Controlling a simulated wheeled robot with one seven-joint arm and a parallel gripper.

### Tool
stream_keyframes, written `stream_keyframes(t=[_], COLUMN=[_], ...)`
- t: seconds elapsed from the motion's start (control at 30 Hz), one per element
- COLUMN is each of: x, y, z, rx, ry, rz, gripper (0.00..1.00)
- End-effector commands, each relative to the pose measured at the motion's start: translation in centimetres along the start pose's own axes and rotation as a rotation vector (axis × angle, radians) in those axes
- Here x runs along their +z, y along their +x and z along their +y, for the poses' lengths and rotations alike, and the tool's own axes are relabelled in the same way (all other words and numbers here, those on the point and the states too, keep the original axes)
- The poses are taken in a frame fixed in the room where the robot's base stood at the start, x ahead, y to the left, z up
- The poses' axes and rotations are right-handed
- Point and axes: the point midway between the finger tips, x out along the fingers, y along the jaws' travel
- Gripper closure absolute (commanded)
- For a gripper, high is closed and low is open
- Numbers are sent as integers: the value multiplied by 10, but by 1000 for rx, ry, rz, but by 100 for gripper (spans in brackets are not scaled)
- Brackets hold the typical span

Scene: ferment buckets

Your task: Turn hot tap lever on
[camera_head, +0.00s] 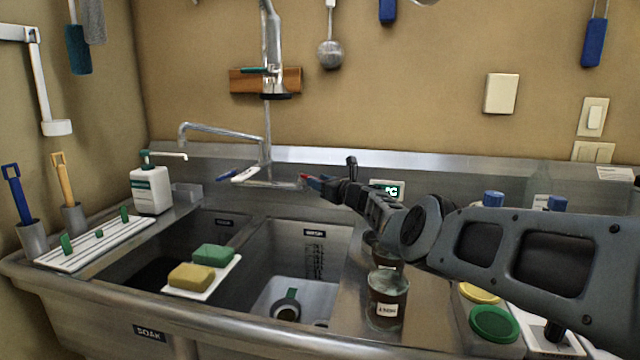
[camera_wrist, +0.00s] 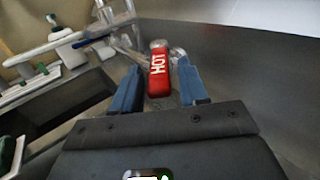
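The hot tap lever is red with white "HOT" lettering (camera_wrist: 158,68). In the head view its red end (camera_head: 303,176) shows at the right of the tap's base, small and partly hidden by my gripper. My gripper (camera_wrist: 160,85) has two blue fingers, one on each side of the lever. They stand apart, with a visible gap on both sides, so the gripper is open around the lever and not clamped on it. In the head view my gripper (camera_head: 314,182) reaches the lever from the right. The metal tap (camera_head: 265,150) has its spout swung left over the sink.
A steel backsplash (camera_head: 450,185) runs behind. Sponges (camera_head: 192,276) lie on the sink divider.

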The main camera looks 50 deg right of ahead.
Motion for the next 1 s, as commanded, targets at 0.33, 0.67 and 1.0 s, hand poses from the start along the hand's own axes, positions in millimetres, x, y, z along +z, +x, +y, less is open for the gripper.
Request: stream_keyframes(t=[0.33, 0.67, 1.0], x=[-1, 4, 0], y=[0, -19, -57], z=[1, 1, 1], rx=[0, -1, -1], ry=[0, 1, -2], rz=[1, 2, 3], gripper=[49, 49, 49])
